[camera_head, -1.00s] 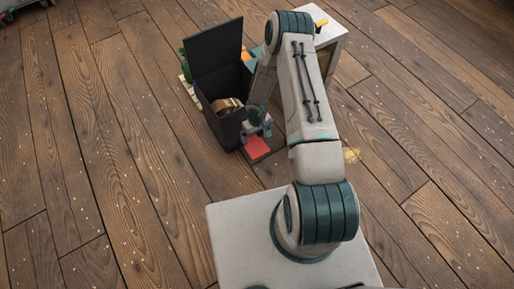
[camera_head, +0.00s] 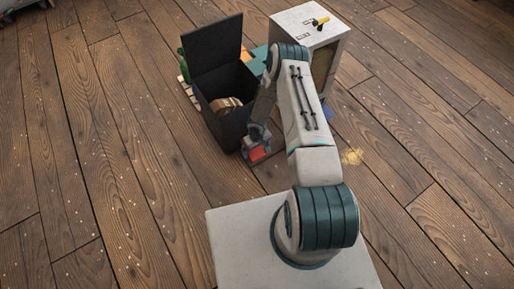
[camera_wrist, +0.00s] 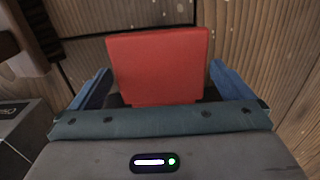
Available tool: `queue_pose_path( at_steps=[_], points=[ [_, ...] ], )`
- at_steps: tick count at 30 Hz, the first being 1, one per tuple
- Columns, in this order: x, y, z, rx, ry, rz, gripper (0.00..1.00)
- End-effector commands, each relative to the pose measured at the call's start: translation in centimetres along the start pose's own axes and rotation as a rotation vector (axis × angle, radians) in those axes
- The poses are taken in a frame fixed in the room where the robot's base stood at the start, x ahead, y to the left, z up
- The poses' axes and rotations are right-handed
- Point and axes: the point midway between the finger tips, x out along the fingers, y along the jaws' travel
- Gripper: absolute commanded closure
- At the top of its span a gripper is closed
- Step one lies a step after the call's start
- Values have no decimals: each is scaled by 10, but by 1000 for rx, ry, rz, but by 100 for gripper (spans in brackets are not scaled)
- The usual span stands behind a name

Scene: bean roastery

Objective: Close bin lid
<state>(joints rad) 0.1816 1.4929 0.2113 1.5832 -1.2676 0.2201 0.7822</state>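The dark bin (camera_head: 226,126) stands on the floor left of my arm in the head view. Its lid (camera_head: 213,47) is open and stands up at the bin's far side. A brown item shows inside the bin. My gripper (camera_head: 258,150) is low, just right of the bin's near corner and away from the lid. In the wrist view, its two blue fingers (camera_wrist: 160,82) are spread wide on either side of a red flat-faced object (camera_wrist: 158,62). I cannot tell whether they touch it. The red object is partly hidden by the gripper in the head view.
A white cabinet (camera_head: 333,40) with a yellow-handled item (camera_head: 320,23) on top stands behind my arm.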

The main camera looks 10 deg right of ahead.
Motion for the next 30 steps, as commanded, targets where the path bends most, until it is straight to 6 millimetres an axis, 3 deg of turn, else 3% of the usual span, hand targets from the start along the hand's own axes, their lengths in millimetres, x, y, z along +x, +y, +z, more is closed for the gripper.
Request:
queue_pose_path(
  at_steps=[1, 5, 6, 15, 25, 30],
  points=[
    [0, 0, 0, 0, 0, 0, 11],
    [0, 0, 0, 0, 0, 0, 47],
    [0, 0, 0, 0, 0, 0, 50],
    [12, 0, 2, -2, -2, 2, 50],
    [12, 0, 4, 0, -5, 1, 50],
    [27, -1, -2, 0, -3, 2, 50]
  ],
)
